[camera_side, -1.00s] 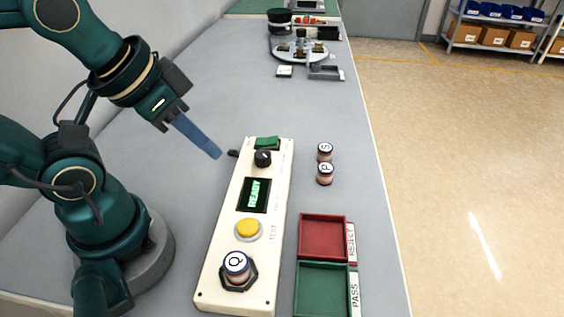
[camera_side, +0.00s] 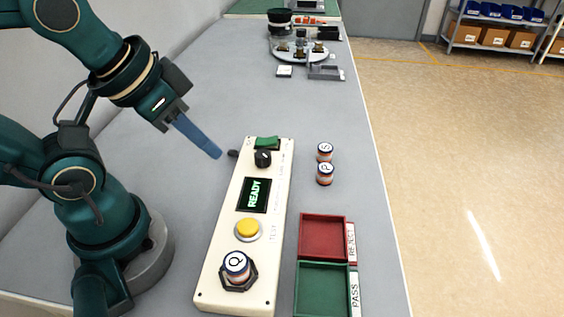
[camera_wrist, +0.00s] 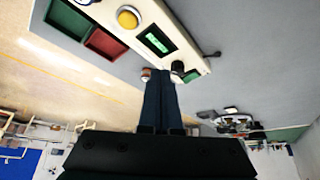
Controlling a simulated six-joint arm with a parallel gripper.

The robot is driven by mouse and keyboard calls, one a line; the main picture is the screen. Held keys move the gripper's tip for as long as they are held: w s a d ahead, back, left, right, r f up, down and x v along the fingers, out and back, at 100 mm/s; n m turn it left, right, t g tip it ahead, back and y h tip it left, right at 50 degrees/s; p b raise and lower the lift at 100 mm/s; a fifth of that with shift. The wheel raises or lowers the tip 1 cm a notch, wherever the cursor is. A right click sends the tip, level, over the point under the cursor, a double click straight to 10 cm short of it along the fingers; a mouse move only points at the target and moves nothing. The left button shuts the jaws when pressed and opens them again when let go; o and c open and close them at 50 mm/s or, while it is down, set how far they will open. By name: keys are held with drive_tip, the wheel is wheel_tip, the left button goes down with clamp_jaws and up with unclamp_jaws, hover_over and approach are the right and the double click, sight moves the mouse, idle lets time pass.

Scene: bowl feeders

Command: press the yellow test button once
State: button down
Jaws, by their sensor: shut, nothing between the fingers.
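The yellow test button (camera_side: 247,228) sits in a white ring on the cream test panel (camera_side: 215,272), below a display (camera_side: 254,195) reading READY. It also shows in the wrist view (camera_wrist: 128,18), near the top edge. A cylinder marked Q (camera_side: 237,265) stands in the dark socket at the panel's near end. My gripper (camera_side: 217,154) is shut and empty, in the air up and left of the button, near the panel's far end and clear of the button. In the wrist view my fingers (camera_wrist: 160,82) are together.
A black knob (camera_side: 263,158) and a green switch (camera_side: 267,142) are on the panel's far end. Cylinders marked S (camera_side: 324,151) and P (camera_side: 325,174) stand to the right. A red REJECT tray (camera_side: 301,238) and a green PASS tray (camera_side: 300,296) lie right of the panel.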

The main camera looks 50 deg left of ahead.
idle(0.4)
wheel_tip(320, 180, up, 3)
drive_tip(key=a+m+g+y, duration=0.2)
drive_tip(key=m+g+y, duration=0.2)
drive_tip(key=g, duration=0.1)
drive_tip(key=m+y, duration=0.5)
drive_tip(key=m, duration=0.1)
hover_over(253, 230)
wheel_tip(253, 230, down, 3)
drive_tip(key=shift+f, duration=0.1)
drive_tip(key=shift+f, duration=0.1)
drive_tip(key=shift+f, duration=4.35)
